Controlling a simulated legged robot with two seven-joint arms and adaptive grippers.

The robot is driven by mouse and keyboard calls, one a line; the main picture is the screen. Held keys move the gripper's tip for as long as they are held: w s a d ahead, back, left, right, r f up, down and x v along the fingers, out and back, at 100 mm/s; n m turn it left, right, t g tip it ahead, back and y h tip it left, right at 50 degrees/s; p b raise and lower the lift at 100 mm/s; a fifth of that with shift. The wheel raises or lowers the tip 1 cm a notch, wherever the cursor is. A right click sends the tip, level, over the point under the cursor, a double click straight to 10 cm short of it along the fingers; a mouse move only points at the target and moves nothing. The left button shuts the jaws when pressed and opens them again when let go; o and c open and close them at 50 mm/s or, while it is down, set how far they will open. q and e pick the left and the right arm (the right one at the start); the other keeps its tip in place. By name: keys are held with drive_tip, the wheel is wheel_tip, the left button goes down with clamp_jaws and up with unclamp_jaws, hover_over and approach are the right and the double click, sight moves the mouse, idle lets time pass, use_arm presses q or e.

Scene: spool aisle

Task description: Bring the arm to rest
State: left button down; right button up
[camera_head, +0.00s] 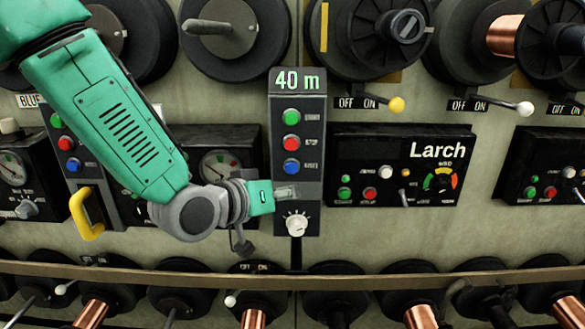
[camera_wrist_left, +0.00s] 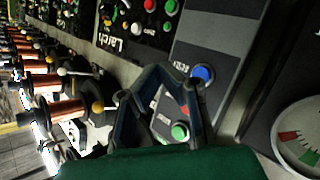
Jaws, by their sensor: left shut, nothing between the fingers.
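My left arm (camera_head: 115,125) is green and comes in from the upper left in the head view. Its grey wrist leads to my left gripper (camera_head: 287,192), which is in front of the "40 m" panel (camera_head: 312,200), between the blue button (camera_head: 291,167) and the white knob (camera_head: 297,223). Whether it touches the panel cannot be told. In the left wrist view the dark fingers of the gripper (camera_wrist_left: 160,72) meet at the tips, with nothing held between them. A green button (camera_wrist_left: 180,131) shows through the gap behind them. My right gripper is in neither view.
The "Larch" panel (camera_head: 400,190) is to the right, with switches and a dial. A yellow handle (camera_head: 84,214) stands out at the left. Spools line the top and bottom of the wall. A rail (camera_head: 400,282) crosses below the panels.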

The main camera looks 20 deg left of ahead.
use_arm(q)
drive_tip(key=s+a+f+g+y, duration=0.25)
drive_tip(key=s+f, duration=0.35)
drive_tip(key=f, duration=0.5)
drive_tip(key=s+a+f+g+y, duration=0.1)
drive_tip(key=s+a+f+g, duration=0.3)
drive_tip(key=f, duration=0.7)
drive_tip(key=s+a+f+g+y, duration=0.1)
drive_tip(key=s+a+f+g, duration=0.1)
drive_tip(key=s+f, duration=0.2)
drive_tip(key=s+a+f+g+y, duration=0.1)
drive_tip(key=s+f, duration=0.3)
drive_tip(key=s, duration=0.7)
drive_tip(key=s+a+f+g+y, duration=0.1)
drive_tip(key=s+a+f+g, duration=0.1)
drive_tip(key=s+f, duration=0.3)
drive_tip(key=s+g, duration=0.1)
drive_tip(key=s, duration=0.2)
drive_tip(key=shift+s+a+m+p, duration=0.25)
drive_tip(key=shift+a+m+p, duration=0.05)
drive_tip(key=shift+a+p, duration=0.1)
drive_tip(key=shift+w, duration=0.15)
